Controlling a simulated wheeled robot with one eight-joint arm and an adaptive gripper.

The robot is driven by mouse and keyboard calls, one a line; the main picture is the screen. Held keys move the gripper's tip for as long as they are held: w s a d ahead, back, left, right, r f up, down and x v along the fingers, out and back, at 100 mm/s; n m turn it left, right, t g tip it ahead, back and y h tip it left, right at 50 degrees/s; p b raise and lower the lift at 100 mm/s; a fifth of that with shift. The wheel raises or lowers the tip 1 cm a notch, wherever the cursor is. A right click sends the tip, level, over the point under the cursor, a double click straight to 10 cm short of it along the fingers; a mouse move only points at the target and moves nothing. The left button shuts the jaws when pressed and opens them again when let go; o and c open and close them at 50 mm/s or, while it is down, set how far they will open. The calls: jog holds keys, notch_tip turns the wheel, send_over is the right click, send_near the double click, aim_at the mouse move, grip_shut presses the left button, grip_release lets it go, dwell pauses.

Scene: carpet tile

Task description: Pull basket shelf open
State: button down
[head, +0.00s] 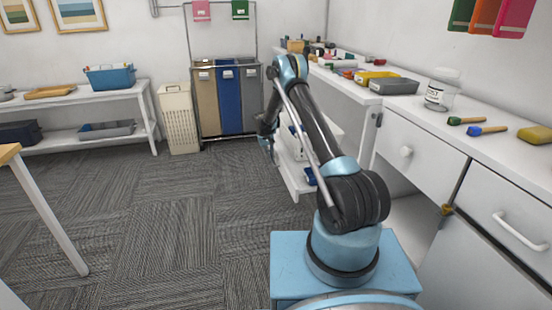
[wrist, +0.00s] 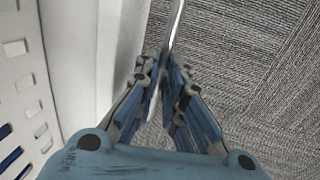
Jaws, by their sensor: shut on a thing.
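The white basket shelf (head: 297,183) stands out low from the front of the white cabinet under the counter, in the head view. Blue items show inside it. In the wrist view its slotted white wall (wrist: 25,75) is at the left. In the head view my gripper (head: 267,143) is beside the shelf's far end, partly hidden by my arm.
The counter (head: 400,105) at right holds trays, a jar and brushes. A closed drawer (head: 405,150) is below it. Sorting bins (head: 228,100) and a cream hamper (head: 178,118) stand at the back. The carpet (head: 170,210) left of the shelf is clear.

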jog(key=shift+s+a, duration=0.1)
jog(key=shift+a, duration=0.6)
jog(key=c, duration=1.7)
grip_release()
jog(key=shift+r, duration=0.1)
jog(key=r, duration=0.3)
jog(key=a+r, duration=0.1)
jog(key=r, duration=0.3)
jog(key=a+r, duration=0.1)
jog(key=r, duration=0.3)
jog(key=shift+s+r, duration=0.25)
